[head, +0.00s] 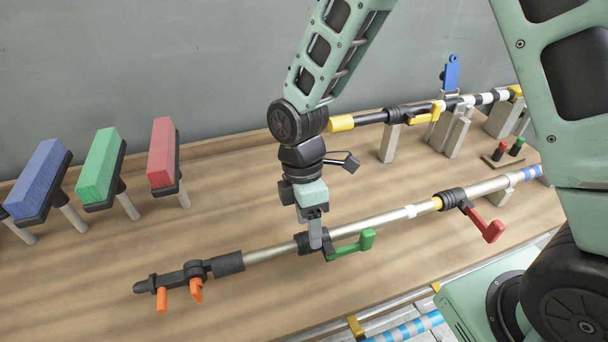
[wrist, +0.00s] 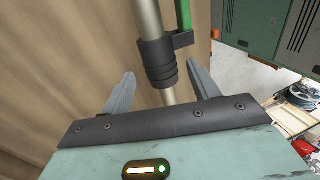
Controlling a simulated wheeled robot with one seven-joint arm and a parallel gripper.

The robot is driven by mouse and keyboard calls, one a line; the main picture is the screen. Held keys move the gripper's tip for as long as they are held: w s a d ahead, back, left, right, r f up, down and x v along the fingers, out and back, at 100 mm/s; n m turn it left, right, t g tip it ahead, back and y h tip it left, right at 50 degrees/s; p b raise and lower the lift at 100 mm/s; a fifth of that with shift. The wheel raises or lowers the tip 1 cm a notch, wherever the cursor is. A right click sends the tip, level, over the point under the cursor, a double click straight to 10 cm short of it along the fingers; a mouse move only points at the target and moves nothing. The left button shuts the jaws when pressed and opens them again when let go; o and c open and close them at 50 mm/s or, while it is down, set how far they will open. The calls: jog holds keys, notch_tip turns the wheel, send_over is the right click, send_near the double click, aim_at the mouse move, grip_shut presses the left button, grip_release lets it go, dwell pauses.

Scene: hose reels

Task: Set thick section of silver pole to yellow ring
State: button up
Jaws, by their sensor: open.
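The silver pole (head: 365,222) lies across the wooden bench, its black nozzle end with orange levers at the left. A black collar with a green lever (head: 352,244) joins its thinner left part to a wider middle part. My gripper (head: 315,238) is at the green-lever collar. In the wrist view its open fingers (wrist: 160,82) stand apart on both sides of the pole, near the collar (wrist: 158,62). I cannot tell whether they touch it.
A second, black-and-white pole (head: 385,116) rests on grey stands behind. Blue, green and red blocks (head: 100,165) on black holders stand at the left. Small black, red and green parts (head: 508,151) lie at the right. The bench front is mostly clear.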

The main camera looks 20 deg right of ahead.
jog(key=b+v, duration=0.1)
jog(key=v, duration=1.3)
jog(key=shift+r, duration=0.35)
jog(key=shift+w, duration=0.1)
jog(key=s+f+m+t, duration=0.1)
jog(key=s+m+t, duration=0.2)
jog(key=s+m, duration=0.7)
jog(key=s, duration=0.7)
jog(key=shift+s+d+f+y, duration=0.2)
jog(key=shift+s+f+y, duration=0.05)
jog(key=shift+f+y, duration=0.05)
jog(key=shift+c, duration=0.2)
